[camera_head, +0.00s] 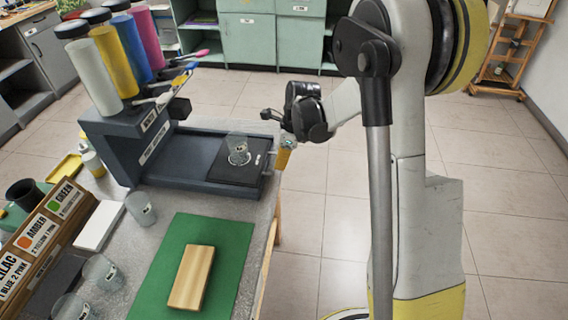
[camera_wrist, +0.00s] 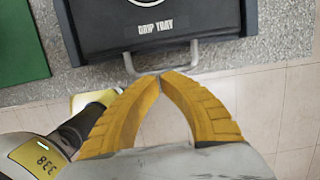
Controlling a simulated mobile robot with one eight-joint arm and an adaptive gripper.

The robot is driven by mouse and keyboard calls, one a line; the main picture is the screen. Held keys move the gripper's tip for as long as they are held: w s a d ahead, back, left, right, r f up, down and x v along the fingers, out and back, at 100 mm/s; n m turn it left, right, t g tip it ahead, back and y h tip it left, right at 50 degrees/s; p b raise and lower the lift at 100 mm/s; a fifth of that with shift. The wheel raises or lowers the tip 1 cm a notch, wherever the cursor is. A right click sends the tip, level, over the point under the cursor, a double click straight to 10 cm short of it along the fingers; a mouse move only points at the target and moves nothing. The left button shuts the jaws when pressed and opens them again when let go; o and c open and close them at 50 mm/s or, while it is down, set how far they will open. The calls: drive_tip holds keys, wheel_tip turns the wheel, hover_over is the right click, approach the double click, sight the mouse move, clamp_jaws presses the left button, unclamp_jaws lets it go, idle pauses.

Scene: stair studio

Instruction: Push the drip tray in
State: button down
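The black drip tray (camera_head: 226,175) sticks out from the front of the grey dispenser (camera_head: 150,140), towards the table edge. A clear cup (camera_head: 239,150) stands on it. In the wrist view the tray (camera_wrist: 110,32) shows its "DRIP TRAY" label and a U-shaped metal handle (camera_wrist: 188,66) at its front edge. My gripper (camera_head: 281,157) is just beyond the tray's front edge. In the wrist view its yellow fingertips (camera_wrist: 161,78) meet right at the handle bar. The fingers look shut; I cannot tell whether they pinch the bar or only touch it.
Several coloured bottles (camera_head: 133,46) with levers stand on the dispenser. A green mat (camera_head: 227,238) with a wooden block (camera_head: 192,276) lies nearer on the table. Clear cups (camera_head: 141,208) and a colour-label rack (camera_head: 45,235) are at left. Floor to the right is open.

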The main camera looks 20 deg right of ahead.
sight(244, 156)
drive_tip(key=w+a, duration=0.2)
drive_tip(key=a, duration=0.2)
drive_tip(key=w+a, duration=0.3)
drive_tip(key=a, duration=0.2)
drive_tip(key=w+a, duration=0.2)
drive_tip(key=a, duration=0.2)
drive_tip(key=shift+w+a, duration=0.15)
drive_tip(key=shift+w, duration=0.15)
drive_tip(key=shift+p, duration=0.3)
drive_tip(key=shift+s+d, duration=0.1)
drive_tip(key=shift+d, duration=0.35)
drive_tip(key=d, duration=0.1)
drive_tip(key=s+d, duration=0.1)
drive_tip(key=shift+s+d+r, duration=0.2)
drive_tip(key=shift+d+r, duration=0.15)
drive_tip(key=shift+r, duration=0.05)
drive_tip(key=p+v, duration=0.4)
drive_tip(key=v, duration=0.6)
drive_tip(key=shift+s, duration=0.2)
